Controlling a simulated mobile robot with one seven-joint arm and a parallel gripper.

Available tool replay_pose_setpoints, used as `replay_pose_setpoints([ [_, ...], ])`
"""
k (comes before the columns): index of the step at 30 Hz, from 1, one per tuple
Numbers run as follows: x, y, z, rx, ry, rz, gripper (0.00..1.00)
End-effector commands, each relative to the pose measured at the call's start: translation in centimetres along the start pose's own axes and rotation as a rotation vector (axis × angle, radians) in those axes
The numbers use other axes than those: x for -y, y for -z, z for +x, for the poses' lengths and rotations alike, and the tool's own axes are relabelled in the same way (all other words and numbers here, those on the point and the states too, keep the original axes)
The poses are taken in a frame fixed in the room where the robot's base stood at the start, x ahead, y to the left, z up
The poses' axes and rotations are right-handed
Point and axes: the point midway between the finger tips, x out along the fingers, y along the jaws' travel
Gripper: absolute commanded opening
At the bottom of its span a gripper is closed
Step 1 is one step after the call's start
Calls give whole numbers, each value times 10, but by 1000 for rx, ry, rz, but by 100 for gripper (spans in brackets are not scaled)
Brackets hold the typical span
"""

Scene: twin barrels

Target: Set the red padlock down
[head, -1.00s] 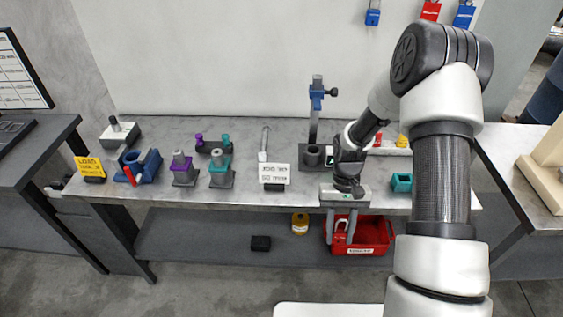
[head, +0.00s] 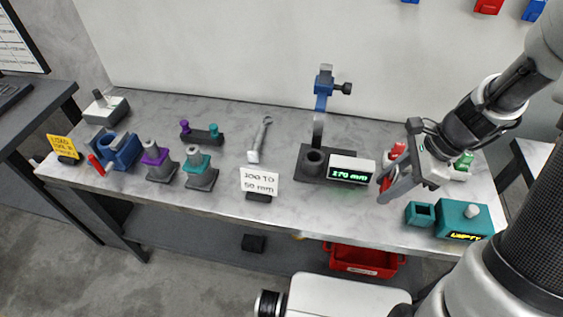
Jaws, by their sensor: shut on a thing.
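My gripper (head: 392,190) is at the right part of the workbench, its fingers pointing down and to the left. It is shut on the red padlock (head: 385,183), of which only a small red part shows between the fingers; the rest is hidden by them. The padlock is close to the bench top (head: 330,222), just right of the display reading 170 mm (head: 351,170). I cannot tell whether the padlock touches the surface.
A small teal open box (head: 420,214) and a teal unit with a lit display (head: 464,219) stand near the front edge, right of the gripper. The red bin (head: 362,261) is on the lower shelf.

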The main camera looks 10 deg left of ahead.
Motion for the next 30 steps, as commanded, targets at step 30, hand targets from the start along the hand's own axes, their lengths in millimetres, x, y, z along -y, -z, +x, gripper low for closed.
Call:
replay_pose_setpoints([
  [30, 0, 39, 91, 0, 9, 23, 14],
])
